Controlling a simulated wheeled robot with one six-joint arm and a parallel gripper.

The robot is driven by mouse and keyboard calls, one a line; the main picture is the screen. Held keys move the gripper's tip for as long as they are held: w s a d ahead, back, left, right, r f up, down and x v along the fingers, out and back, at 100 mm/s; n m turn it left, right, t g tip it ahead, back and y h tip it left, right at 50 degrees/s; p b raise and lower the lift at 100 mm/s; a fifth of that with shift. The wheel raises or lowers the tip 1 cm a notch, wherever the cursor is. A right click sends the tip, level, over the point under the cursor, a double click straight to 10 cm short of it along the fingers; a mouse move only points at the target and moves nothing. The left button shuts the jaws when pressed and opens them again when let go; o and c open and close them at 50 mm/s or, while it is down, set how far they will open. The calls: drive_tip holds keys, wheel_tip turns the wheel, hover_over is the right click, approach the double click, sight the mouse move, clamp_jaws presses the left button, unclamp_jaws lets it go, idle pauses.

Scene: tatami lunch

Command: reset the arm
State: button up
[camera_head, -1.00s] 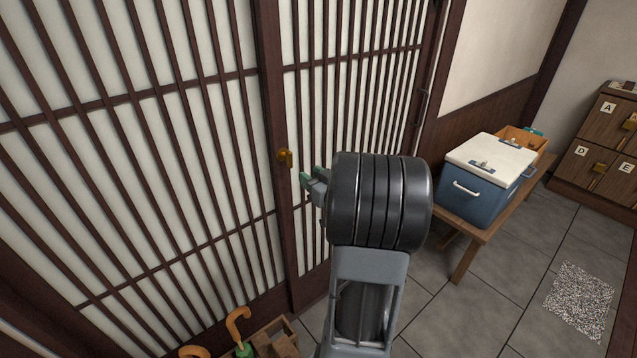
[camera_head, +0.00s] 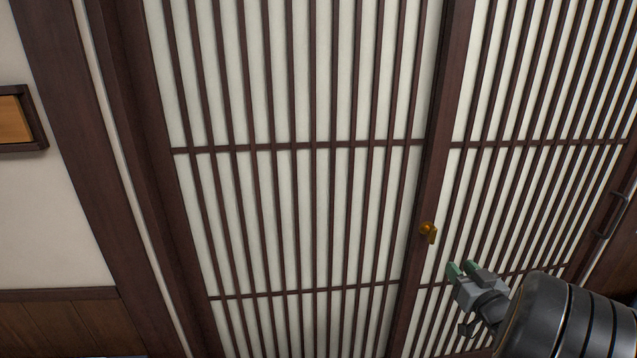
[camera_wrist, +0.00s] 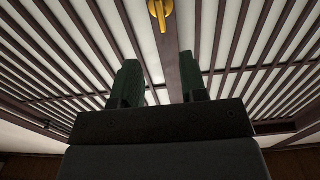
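My gripper (camera_head: 462,268) is at the lower right of the head view, in front of the sliding lattice door. Its two green-padded fingers are apart with nothing between them. In the wrist view my gripper (camera_wrist: 160,85) also shows open and empty, its fingers pointing toward the lattice. A brass latch (camera_head: 429,232) sits on the dark door stile, just up and left of the fingertips in the head view. The latch also shows in the wrist view (camera_wrist: 161,14), beyond the fingers at the top. The fingers look apart from it.
Lattice door panels (camera_head: 300,190) fill most of the head view. A dark vertical handle (camera_head: 613,215) is at the far right. A plain wall with a framed orange panel (camera_head: 12,120) is at the left.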

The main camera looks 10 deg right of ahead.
drive_tip(key=s+d+f+m+g+h, duration=0.3)
drive_tip(key=s+f+m+g+h, duration=0.15)
drive_tip(key=s+f+g, duration=0.5)
drive_tip(key=s+a+r+n+g+y+p, duration=0.1)
drive_tip(key=a+r, duration=0.4)
drive_tip(key=a, duration=0.9)
drive_tip(key=s+a+r+n+g+y+p, duration=0.1)
drive_tip(key=a+r+n+g+y+p, duration=0.2)
drive_tip(key=a, duration=1.2)
wheel_tip(320, 180, up, 3)
drive_tip(key=shift+a+r+n+g+y+p, duration=0.1)
drive_tip(key=shift+a+n+g+y+p, duration=0.1)
drive_tip(key=shift+n+g+y+p, duration=0.4)
drive_tip(key=shift+y, duration=0.25)
